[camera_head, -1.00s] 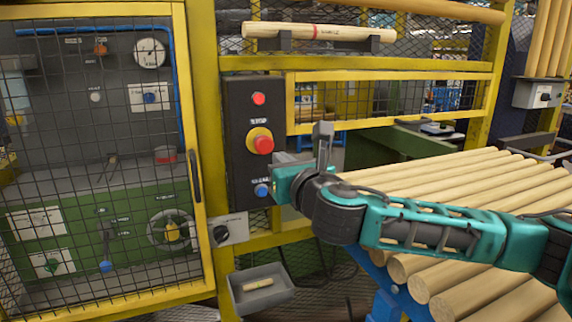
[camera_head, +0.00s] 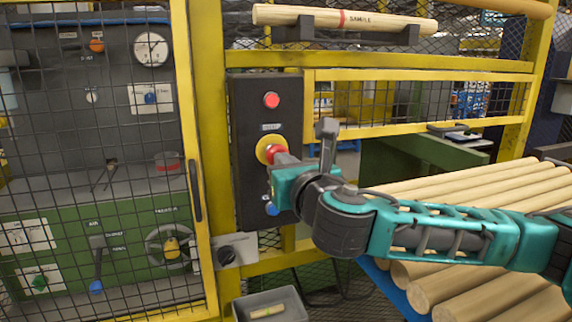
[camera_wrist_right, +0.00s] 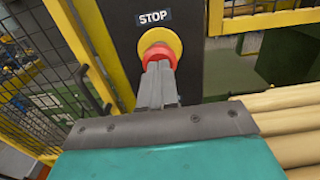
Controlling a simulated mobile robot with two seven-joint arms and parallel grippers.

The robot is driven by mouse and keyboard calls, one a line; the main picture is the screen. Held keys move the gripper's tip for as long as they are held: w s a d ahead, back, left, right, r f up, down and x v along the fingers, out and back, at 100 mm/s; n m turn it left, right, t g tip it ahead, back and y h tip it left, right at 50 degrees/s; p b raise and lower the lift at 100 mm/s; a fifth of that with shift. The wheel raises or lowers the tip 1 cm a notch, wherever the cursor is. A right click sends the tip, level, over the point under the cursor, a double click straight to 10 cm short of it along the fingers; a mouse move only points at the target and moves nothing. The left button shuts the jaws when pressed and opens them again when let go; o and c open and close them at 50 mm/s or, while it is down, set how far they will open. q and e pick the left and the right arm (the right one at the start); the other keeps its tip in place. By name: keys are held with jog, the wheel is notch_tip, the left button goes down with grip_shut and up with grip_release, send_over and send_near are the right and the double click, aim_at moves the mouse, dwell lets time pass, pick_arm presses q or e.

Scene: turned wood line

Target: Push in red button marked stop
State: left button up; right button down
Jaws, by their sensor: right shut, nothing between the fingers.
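The red stop button (camera_head: 272,152) sits on a yellow round base (camera_head: 265,147) on a black control box (camera_head: 244,175). In the right wrist view the red button (camera_wrist_right: 160,55) is below a label reading STOP (camera_wrist_right: 153,17). My right gripper (camera_head: 284,157) is shut and empty, its fingertips at the button's face. In the right wrist view the fingertips (camera_wrist_right: 158,68) overlap the lower part of the button. They look to be touching it, but I cannot tell how far it is pressed. My left gripper is not in view.
A red light (camera_head: 271,100) is above the button and a blue button (camera_head: 272,208) below it. A mesh door (camera_head: 100,190) stands at left. Wooden poles (camera_head: 480,195) lie at right, under my arm. A grey bin (camera_head: 285,298) is below.

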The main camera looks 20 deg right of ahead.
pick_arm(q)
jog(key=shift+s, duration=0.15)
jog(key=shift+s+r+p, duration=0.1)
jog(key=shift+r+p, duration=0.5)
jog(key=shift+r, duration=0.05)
pick_arm(e)
jog(key=shift+w+r, duration=0.15)
jog(key=shift+w, duration=0.65)
